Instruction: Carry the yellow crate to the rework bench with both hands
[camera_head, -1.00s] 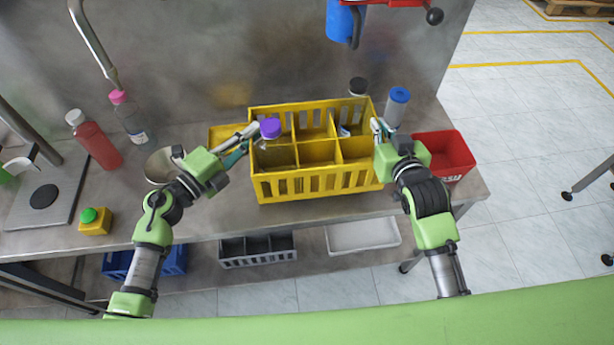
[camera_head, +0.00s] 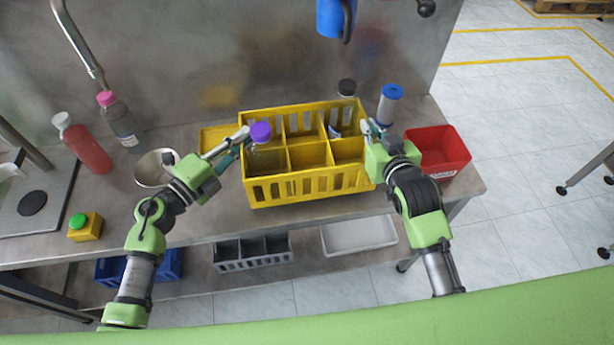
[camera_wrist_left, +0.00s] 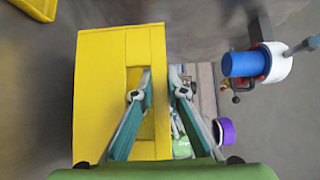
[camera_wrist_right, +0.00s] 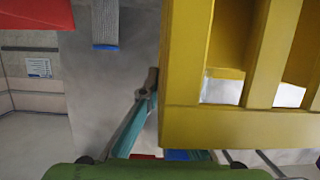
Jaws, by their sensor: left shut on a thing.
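The yellow crate (camera_head: 310,187) has slatted walls and several compartments. It is over the front part of the steel bench; I cannot tell whether its base touches the bench. A purple-capped bottle (camera_head: 261,135) stands in its front left compartment, and a dark-capped bottle (camera_head: 346,87) is in a back compartment. My left gripper (camera_head: 238,142) is shut on the crate's left end; the left wrist view shows its fingers (camera_wrist_left: 160,98) at the yellow wall. My right gripper (camera_head: 371,128) is at the right end. In the right wrist view the crate (camera_wrist_right: 230,127) hides one finger. The rework bench is not identifiable.
A red bin (camera_head: 437,150) and a blue-capped bottle (camera_head: 391,104) stand close to the crate's right. A metal bowl (camera_head: 154,168), a red bottle (camera_head: 84,146) and a pink-capped bottle (camera_head: 117,120) are at left. Open floor (camera_head: 520,110) lies beyond the bench's right end.

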